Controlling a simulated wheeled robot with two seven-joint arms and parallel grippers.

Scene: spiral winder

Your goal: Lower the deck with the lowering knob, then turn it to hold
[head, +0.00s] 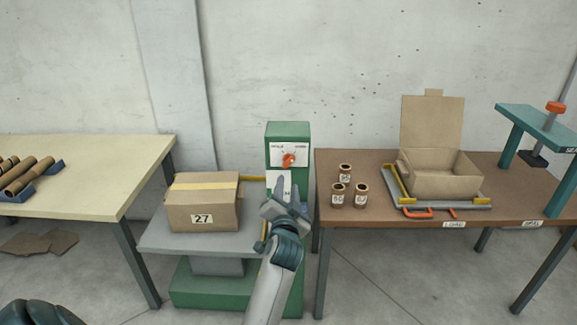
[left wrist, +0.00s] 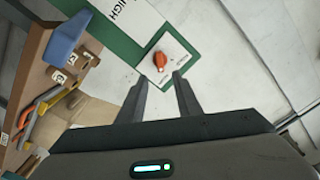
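The lowering knob (head: 289,160) is orange-red and sits on a white panel (head: 277,150) near the top of a green column (head: 287,129). It also shows in the left wrist view (left wrist: 160,61), just beyond the fingertips. The grey deck (head: 160,241) stands left of the column and carries a closed cardboard box marked 27 (head: 203,211). My left gripper (head: 289,184) is in front of the column, just below the knob in the head view. Its fingers are apart and empty in the left wrist view (left wrist: 158,80), not touching the knob. My right gripper is not in view.
A brown table (head: 375,229) on the right holds an open carton (head: 441,183), several small labelled tubes and a green press stand (head: 535,122). A cream table (head: 95,165) with cardboard tubes stands on the left. Cardboard sheets (head: 40,243) lie on the floor.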

